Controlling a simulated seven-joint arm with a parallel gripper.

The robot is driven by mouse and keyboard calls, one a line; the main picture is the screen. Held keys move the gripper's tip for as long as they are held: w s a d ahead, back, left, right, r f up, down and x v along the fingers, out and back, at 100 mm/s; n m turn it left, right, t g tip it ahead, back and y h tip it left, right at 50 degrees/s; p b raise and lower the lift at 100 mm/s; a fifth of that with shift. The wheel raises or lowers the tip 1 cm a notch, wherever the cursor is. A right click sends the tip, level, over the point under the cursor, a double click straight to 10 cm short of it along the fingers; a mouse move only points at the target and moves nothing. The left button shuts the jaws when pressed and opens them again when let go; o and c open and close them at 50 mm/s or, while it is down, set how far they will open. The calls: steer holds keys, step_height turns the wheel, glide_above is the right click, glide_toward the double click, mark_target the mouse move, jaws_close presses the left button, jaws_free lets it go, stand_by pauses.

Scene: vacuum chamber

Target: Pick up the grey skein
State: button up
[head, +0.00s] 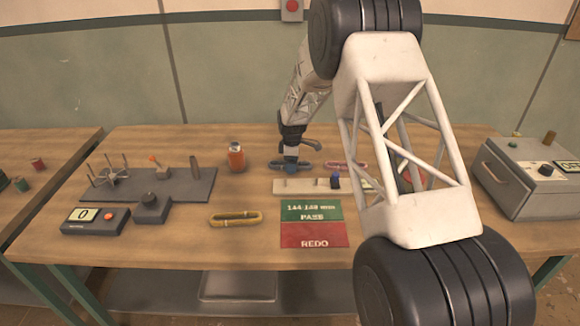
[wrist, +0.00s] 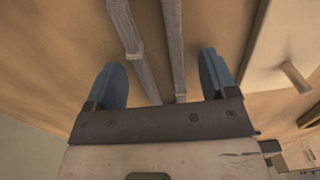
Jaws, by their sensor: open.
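The grey skein (head: 309,166) lies on the wooden bench towards the back, partly hidden by my gripper (head: 290,158) in the head view. It looks blue-grey there. In the wrist view the grey skein (wrist: 150,62) shows as two long side-by-side strands with pale ties. My gripper (wrist: 161,60) is open, with one blue finger on each side of the strands. Both fingers appear apart from the skein. The head view does not show clearly how high the fingertips are above the bench.
A pale block (head: 300,187) stands just in front of the skein. A pink skein (head: 347,166) lies to the right, an orange jar (head: 236,158) to the left. A yellow skein (head: 235,218) and a green-red card (head: 311,222) lie nearer the front. A grey box (head: 530,178) stands far right.

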steer(key=c, duration=1)
steer(key=shift+r, duration=0.15)
step_height(320, 180, up, 10)
stand_by(0.3)
stand_by(0.4)
